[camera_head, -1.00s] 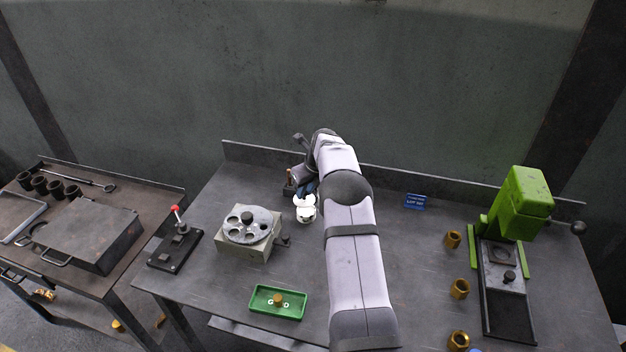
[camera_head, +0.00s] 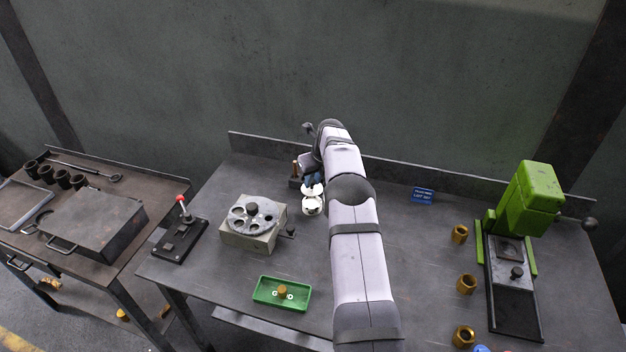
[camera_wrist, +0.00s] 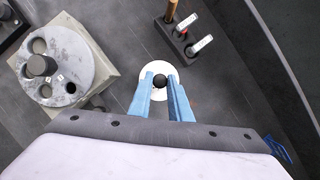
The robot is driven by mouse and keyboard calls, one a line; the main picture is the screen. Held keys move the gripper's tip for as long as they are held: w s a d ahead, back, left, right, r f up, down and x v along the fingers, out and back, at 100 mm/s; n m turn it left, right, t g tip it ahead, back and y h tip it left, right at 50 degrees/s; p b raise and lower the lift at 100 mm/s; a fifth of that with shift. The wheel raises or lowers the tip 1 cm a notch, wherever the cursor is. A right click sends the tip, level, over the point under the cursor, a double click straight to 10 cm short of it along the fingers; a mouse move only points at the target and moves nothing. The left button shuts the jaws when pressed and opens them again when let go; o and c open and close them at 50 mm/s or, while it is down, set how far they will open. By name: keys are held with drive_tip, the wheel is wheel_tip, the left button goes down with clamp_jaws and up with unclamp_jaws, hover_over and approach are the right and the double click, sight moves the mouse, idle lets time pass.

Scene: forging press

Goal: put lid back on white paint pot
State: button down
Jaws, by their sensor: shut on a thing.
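The white paint pot (camera_head: 312,207) stands on the bench, left of my arm. A white round lid (camera_head: 314,190) shows just above and behind its mouth in the head view, under my gripper (camera_head: 311,180). In the wrist view the lid (camera_wrist: 153,70) is a white disc with a dark knob (camera_wrist: 160,82). The blue fingers of my gripper (camera_wrist: 161,90) are shut on the knob. The lid looks apart from the pot, though the exact gap is hard to tell. In the wrist view I cannot make out the pot separately.
A grey turret fixture (camera_head: 252,236) stands left of the pot. A dark holder with upright tools (camera_wrist: 190,36) is close behind it. A green tray (camera_head: 268,303) lies in front. A green press (camera_head: 528,198) and brass bushings (camera_head: 467,284) are at the right.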

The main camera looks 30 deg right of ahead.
sight(313, 190)
drive_tip(key=shift+f+b, duration=1.2)
drive_tip(key=shift+f, duration=0.4)
drive_tip(key=shift+f+b, duration=0.3)
drive_tip(key=shift+f, duration=0.7)
drive_tip(key=shift+f+p, duration=0.15)
drive_tip(key=shift+p, duration=0.15)
idle(1.1)
drive_tip(key=c, duration=1.1)
unclamp_jaws()
drive_tip(key=shift+r+p, duration=2.5)
drive_tip(key=shift+r, duration=1)
clamp_jaws()
